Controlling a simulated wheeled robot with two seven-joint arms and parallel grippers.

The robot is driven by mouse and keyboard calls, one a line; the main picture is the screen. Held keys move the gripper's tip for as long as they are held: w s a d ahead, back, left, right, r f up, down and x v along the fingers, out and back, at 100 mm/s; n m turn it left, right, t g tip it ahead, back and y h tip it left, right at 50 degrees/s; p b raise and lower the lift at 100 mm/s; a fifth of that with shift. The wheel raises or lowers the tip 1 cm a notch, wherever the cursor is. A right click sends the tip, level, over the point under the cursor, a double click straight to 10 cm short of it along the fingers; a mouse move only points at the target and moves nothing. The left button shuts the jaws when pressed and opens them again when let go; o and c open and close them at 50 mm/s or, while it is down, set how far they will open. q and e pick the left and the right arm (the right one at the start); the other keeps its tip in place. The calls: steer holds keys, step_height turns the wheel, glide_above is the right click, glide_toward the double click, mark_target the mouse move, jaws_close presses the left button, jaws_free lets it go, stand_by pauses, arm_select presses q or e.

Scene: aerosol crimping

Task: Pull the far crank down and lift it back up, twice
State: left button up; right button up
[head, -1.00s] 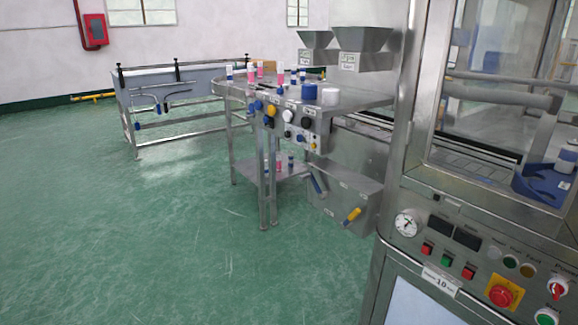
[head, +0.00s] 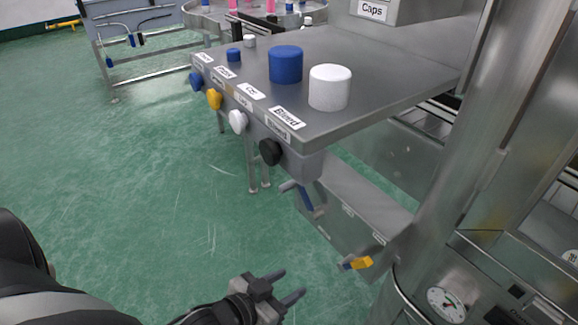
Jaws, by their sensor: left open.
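Two cranks show on the grey metal box under the shelf. The far crank (head: 305,198) has a blue handle that slants downward. The near crank (head: 358,263) has a yellow handle and lies closer to the glass-fronted machine. My left gripper (head: 291,284) is open and empty at the bottom of the view. In the picture it is below the far crank and left of the near one, apart from both. My right gripper is out of view.
The metal shelf (head: 375,95) juts out above the cranks, with a blue cap (head: 286,64) and a white cap (head: 329,87) on it. Coloured knobs, including a black one (head: 270,152), stick out along its edge. A gauge (head: 446,305) is at lower right. Green floor is clear at left.

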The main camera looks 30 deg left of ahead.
arm_select(q)
steer(key=w+a+r+m+t+h+p, duration=0.1)
steer(key=w+a+r+t+h+p, duration=0.25)
steer(key=a, duration=0.55)
steer(key=m+b, duration=0.1)
steer(key=b, duration=0.1)
glide_toward(280, 191)
steer(key=w, duration=0.2)
steer(key=b+x, duration=0.1)
steer(key=x, duration=0.2)
steer(key=b+x, duration=0.1)
steer(key=x, duration=0.2)
steer(key=shift+w+d+b, duration=0.2)
steer(key=shift+d+b, duration=0.2)
steer(key=shift+d, duration=0.1)
steer(key=shift+w+d, duration=0.25)
steer(key=shift+w, duration=0.3)
steer(key=shift+w+d+r, duration=0.1)
steer(key=shift+w, duration=0.1)
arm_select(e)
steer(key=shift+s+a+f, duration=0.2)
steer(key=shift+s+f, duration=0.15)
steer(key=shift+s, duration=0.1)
arm_select(q)
jaws_close()
steer(key=shift+b, duration=0.3)
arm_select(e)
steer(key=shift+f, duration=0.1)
